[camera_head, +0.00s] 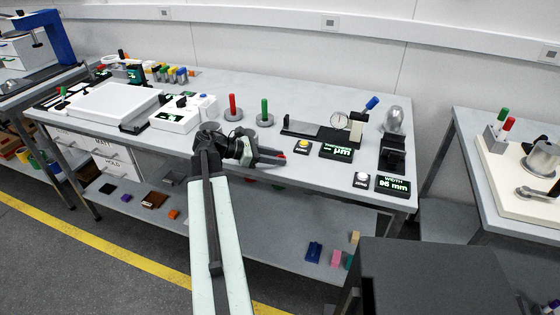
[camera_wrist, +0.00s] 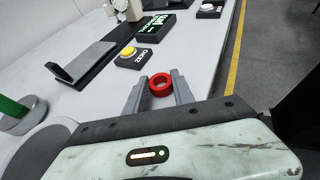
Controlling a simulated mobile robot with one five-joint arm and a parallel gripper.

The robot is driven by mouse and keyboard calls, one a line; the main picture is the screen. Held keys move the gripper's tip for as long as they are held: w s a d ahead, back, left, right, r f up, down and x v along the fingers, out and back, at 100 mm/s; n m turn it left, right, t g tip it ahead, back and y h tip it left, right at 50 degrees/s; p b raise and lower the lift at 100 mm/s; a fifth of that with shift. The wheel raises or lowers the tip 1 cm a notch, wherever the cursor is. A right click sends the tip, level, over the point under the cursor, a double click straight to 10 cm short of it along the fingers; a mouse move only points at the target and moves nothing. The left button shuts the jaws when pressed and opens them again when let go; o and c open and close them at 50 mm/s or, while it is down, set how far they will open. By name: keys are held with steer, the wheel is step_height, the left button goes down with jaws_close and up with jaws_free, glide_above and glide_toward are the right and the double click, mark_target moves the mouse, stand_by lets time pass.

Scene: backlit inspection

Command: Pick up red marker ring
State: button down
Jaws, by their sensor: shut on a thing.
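The red marker ring (camera_wrist: 161,93) is between the two grey fingers of my gripper (camera_wrist: 160,84) in the wrist view, near their tips. My gripper is shut on it, with a finger touching each side. The ring's hole shows from above. In the head view my gripper (camera_head: 281,158) is by the front edge of the workbench, and only a small red part of the ring shows there. I cannot tell whether the ring is clear of the bench top.
The grey workbench (camera_head: 252,86) holds red (camera_head: 233,106) and green (camera_head: 264,112) posts behind my gripper. A yellow button box (camera_head: 302,147), a green-lettered display (camera_head: 337,151) and a dial gauge (camera_head: 339,120) stand to the right. A lower shelf is under the bench.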

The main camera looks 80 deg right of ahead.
steer(key=shift+r+p, duration=0.6)
step_height(320, 180, up, 3)
steer(key=p, duration=0.3)
steer(key=shift+r, duration=0.2)
steer(key=w+a, duration=1)
steer(key=w, duration=0.2)
steer(key=shift+a+r+p, duration=0.2)
steer(key=shift+a+p, duration=0.05)
steer(key=shift+p, duration=0.15)
